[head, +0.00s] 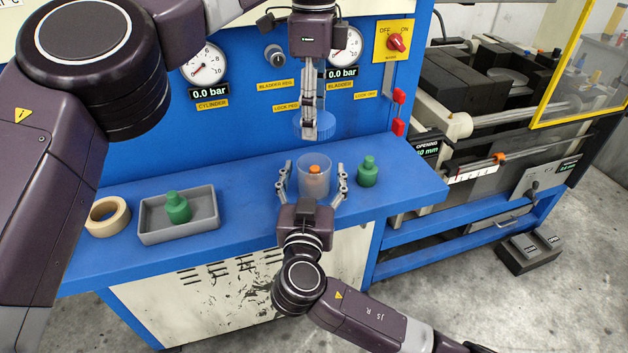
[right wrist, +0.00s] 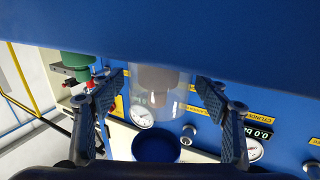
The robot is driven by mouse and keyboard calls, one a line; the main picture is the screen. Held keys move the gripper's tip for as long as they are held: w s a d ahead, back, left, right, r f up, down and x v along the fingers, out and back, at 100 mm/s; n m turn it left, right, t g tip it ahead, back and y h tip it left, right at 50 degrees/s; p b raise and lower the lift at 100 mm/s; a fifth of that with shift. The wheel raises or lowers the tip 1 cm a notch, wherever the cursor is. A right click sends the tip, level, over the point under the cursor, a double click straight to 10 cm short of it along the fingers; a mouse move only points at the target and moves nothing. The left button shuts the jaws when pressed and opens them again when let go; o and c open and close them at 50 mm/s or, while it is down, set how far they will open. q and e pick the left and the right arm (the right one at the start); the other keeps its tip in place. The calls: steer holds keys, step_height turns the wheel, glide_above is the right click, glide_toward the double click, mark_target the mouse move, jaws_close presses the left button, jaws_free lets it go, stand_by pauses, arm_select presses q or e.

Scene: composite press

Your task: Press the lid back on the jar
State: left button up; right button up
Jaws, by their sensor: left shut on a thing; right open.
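The jar (head: 314,187) is a clear cylinder standing upright on the blue bench. An orange-topped grey thing sits inside it. The blue lid (head: 318,127) is in the air above the jar, apart from it. My left gripper (head: 309,132) points down and is shut on the lid. My right gripper (head: 312,184) is open, with one finger on each side of the jar; whether they touch it I cannot tell. In the right wrist view, which looks upside down, the jar (right wrist: 160,90) is between the fingers and the lid (right wrist: 156,149) is below it in the picture.
A green bottle (head: 367,171) stands just right of my right gripper. A grey tray (head: 150,222) with another green bottle (head: 178,207) and a tape roll (head: 107,216) are on the left. A panel with gauges (head: 204,62) rises behind. The bench between tray and jar is clear.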

steer(key=shift+c, duration=0.3)
steer(key=c, duration=1.8)
arm_select(q)
steer(key=shift+f, duration=2.5)
arm_select(e)
steer(key=shift+o, duration=0.2)
arm_select(q)
steer(key=shift+f, duration=0.9)
steer(key=shift+f, duration=0.6)
steer(key=o, duration=0.8)
steer(key=shift+c, duration=0.2)
